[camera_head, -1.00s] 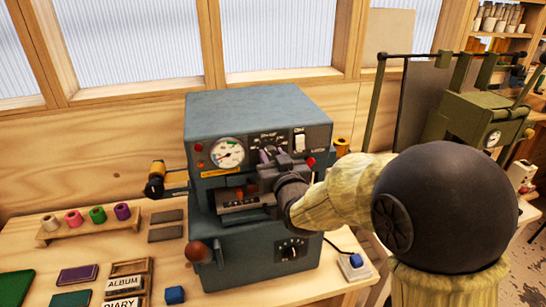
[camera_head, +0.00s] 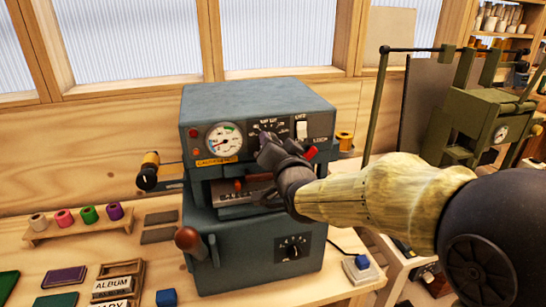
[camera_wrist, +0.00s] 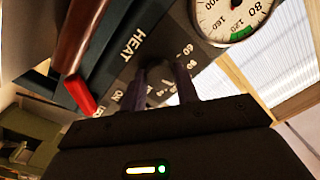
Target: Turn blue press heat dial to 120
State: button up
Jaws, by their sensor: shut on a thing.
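The blue-grey press (camera_head: 250,180) stands on the bench against the wall. My gripper (camera_head: 268,138) is at its upper front panel, right of the round gauge (camera_head: 225,138). In the wrist view the two dark fingers (camera_wrist: 162,80) are shut on the small dark heat dial (camera_wrist: 159,88), beside the printed HEAT label (camera_wrist: 132,45) and scale numbers. The fingers cover most of the dial, and I cannot read its pointer setting. The gauge also shows in the wrist view (camera_wrist: 232,14), with a green band on its face.
A white switch (camera_head: 301,129) is right of the gripper. A second dial (camera_head: 293,248) sits on the press's lower front. A dark-red-knobbed lever (camera_head: 188,240) juts out at the left. An olive press (camera_head: 480,125) stands at the right. Coloured rolls (camera_head: 87,213) line a wooden rack at the left.

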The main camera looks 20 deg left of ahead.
jog(key=m+b, duration=0.3)
jog(key=shift+f+m, duration=0.2)
jog(key=shift+m, duration=0.1)
jog(key=shift+r+m+b, duration=0.1)
jog(key=shift+m+b, duration=0.7)
jog(key=o, duration=1)
jog(key=shift+c, duration=0.2)
jog(key=shift+s+d, duration=0.1)
jog(key=b+v, duration=0.1)
jog(key=v, duration=1.6)
